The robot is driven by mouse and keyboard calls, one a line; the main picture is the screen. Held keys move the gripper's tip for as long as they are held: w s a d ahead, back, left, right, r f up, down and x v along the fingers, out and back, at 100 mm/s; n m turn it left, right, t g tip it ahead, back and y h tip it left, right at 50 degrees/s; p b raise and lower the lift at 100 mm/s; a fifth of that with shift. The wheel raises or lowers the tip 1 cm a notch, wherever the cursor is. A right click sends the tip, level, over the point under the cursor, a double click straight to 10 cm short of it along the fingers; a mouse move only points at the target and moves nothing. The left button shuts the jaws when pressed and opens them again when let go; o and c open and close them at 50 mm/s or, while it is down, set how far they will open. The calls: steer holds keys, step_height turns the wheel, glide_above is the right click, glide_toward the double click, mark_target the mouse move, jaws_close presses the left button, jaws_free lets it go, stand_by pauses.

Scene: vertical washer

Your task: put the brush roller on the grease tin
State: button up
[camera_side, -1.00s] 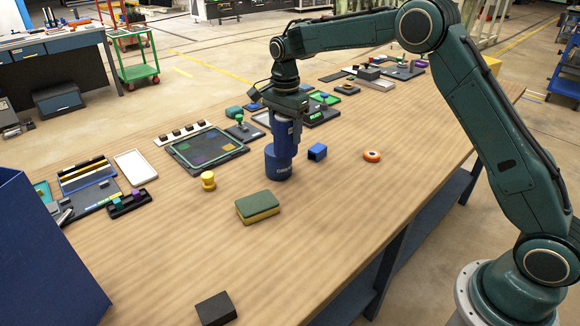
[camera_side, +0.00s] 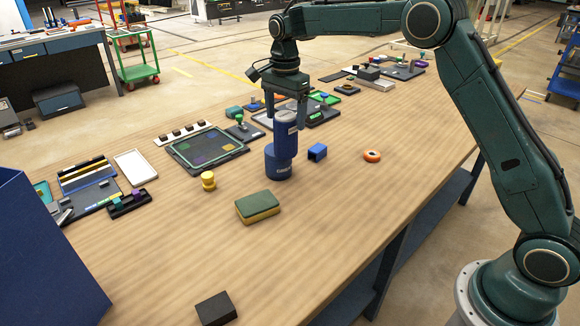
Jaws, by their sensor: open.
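The brush roller (camera_side: 285,136), a blue cylinder with a pale label near its top, stands upright on the grease tin (camera_side: 278,167). The grease tin is a wider, short blue cylinder with white lettering, standing on the wooden table. The roller looks slightly off-centre, towards the right of the tin. My gripper (camera_side: 286,119) is open, pointing down, with its fingertips at either side of the roller's top. A gap shows between fingers and roller; I cannot tell if either finger touches.
A small blue hollow block (camera_side: 317,152) and an orange ring (camera_side: 372,155) lie to the right. A green-yellow sponge (camera_side: 257,207) and yellow knob (camera_side: 208,180) lie in front and left. A dark tray (camera_side: 205,148) lies behind left. The front table is mostly clear.

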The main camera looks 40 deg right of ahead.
step_height(320, 180, up, 8)
steer(key=shift+f, duration=0.15)
stand_by(0.3)
steer(key=shift+s, duration=0.1)
stand_by(0.4)
steer(key=shift+s+r, duration=0.15)
steer(key=shift+r, duration=0.15)
steer(key=s+r+n+t, duration=0.2)
steer(key=s+r+n, duration=0.2)
steer(key=s, duration=0.6)
steer(key=s+r+n+t, duration=0.1)
steer(key=s+r+n, duration=0.35)
steer(key=s, duration=0.55)
steer(key=s+f+n+t, duration=0.1)
steer(key=s+f+n, duration=0.3)
steer(key=s, duration=0.5)
steer(key=s+f+n+t, duration=0.1)
steer(key=s+f+n, duration=0.3)
steer(key=s, duration=0.5)
steer(key=shift+s+f+t, duration=0.3)
steer(key=shift+s, duration=0.05)
